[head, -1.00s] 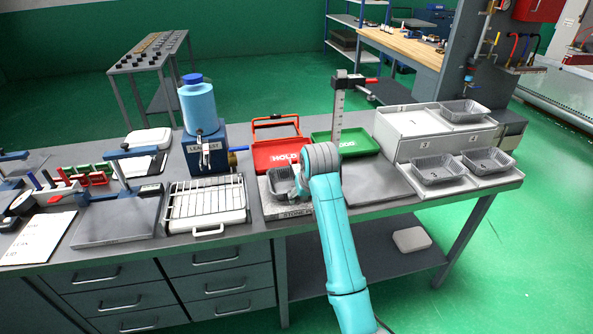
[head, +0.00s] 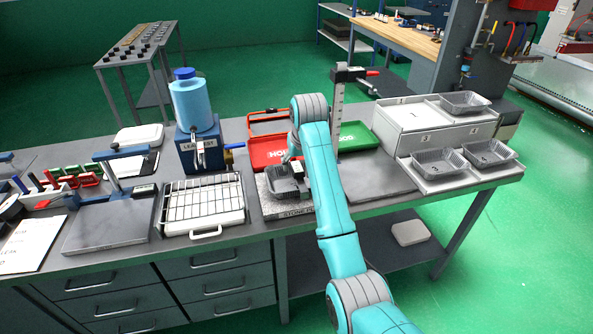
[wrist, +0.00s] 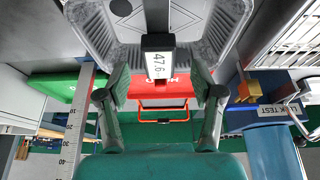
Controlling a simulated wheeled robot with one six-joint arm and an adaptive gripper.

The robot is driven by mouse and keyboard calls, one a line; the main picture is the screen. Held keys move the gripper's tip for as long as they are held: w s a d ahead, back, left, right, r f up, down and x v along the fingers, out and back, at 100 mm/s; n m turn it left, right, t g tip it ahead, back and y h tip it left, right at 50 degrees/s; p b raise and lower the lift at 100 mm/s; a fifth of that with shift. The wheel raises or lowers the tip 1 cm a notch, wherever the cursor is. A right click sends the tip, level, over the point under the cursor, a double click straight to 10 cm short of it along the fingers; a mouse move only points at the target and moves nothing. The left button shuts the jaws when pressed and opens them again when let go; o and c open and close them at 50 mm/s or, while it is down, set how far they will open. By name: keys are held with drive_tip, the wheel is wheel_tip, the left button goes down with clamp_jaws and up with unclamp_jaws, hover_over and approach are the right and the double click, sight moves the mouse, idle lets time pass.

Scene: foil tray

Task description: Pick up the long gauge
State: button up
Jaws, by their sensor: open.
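My gripper (wrist: 160,84) is open, one finger on each side of this gauge. The grey foil tray (head: 284,181) sits on the stone plate (head: 290,208) in the head view; its inside also fills the top of the wrist view (wrist: 215,35). In the head view my arm hides most of the gripper and the gauge.
A tall ruled stand (head: 338,105) rises behind my arm. A red HOLD tray (head: 262,158) and a green tray (head: 358,135) lie behind the plate. A wire rack (head: 203,203) is left, beside the blue leak-test unit (head: 200,150). A flat dark plate (head: 375,178) at right is clear.

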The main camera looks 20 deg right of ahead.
sight(297, 167)
drive_tip(key=shift+w+x, duration=0.2)
drive_tip(key=shift+x, duration=2.45)
drive_tip(key=shift+r, duration=0.15)
clamp_jaws()
